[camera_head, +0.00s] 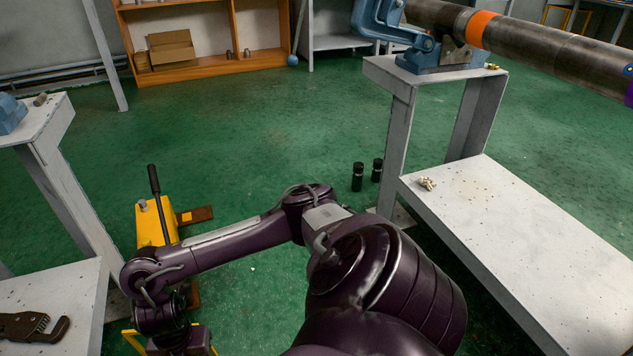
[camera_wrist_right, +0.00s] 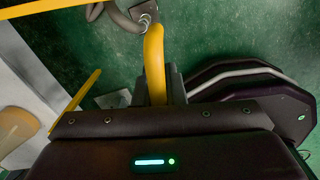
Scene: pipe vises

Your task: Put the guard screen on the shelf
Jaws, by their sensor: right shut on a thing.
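My right arm crosses the lower middle of the head view, with its gripper (camera_head: 183,345) low at the left, partly cut off by the frame edge. In the right wrist view the gripper (camera_wrist_right: 157,92) is shut on a yellow bar, which looks like part of the guard screen's frame (camera_wrist_right: 154,55). More yellow bars show at the left there, and bits of the yellow frame (camera_head: 133,343) show beside the gripper in the head view. Most of the screen is hidden or out of frame. A wooden shelf unit (camera_head: 210,62) stands at the back. My left gripper is not in view.
A yellow pump-like tool (camera_head: 156,222) with a black lever stands near my forearm. A low white surface (camera_head: 75,290) at left holds a pipe wrench (camera_head: 32,327). Another white bench (camera_head: 530,225) is at right, below a vise and pipe. Two black bottles (camera_head: 357,177) stand on the floor.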

